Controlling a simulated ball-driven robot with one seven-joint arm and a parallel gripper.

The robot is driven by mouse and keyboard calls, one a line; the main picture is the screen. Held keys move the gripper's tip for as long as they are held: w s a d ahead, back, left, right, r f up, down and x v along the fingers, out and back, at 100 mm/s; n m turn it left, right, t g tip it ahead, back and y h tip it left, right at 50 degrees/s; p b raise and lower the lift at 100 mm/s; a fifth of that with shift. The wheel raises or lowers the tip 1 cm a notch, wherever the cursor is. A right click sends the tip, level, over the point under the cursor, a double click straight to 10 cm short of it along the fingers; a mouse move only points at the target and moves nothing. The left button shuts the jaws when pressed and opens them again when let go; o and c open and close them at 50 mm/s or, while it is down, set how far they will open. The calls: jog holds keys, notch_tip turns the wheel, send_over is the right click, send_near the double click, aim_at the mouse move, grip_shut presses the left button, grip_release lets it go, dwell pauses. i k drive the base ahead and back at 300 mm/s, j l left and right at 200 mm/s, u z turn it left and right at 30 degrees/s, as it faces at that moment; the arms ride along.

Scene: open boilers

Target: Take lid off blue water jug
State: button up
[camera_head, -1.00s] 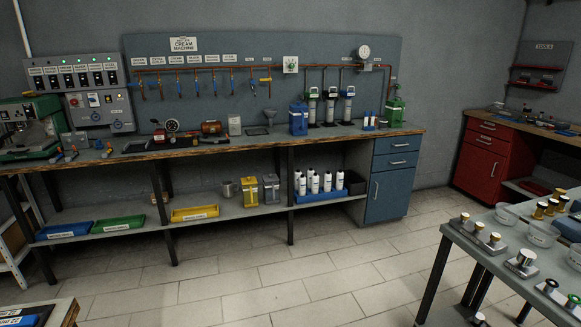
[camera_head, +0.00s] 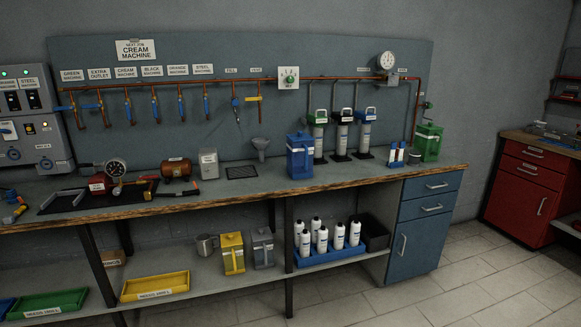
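My gripper is not in view.
Filter stands (camera_head: 341,135) and a green jug (camera_head: 427,142) stand right of the blue jug. White bottles (camera_head: 322,238) fill a blue tray below. The tiled floor (camera_head: 440,285) in front is clear.

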aim_at(300, 136)
jog(key=i+u, duration=0.1)
jog(key=i, duration=0.8)
jog(key=i+l+u, duration=0.1)
jog(key=i, duration=0.75)
jog(key=l, duration=0.1)
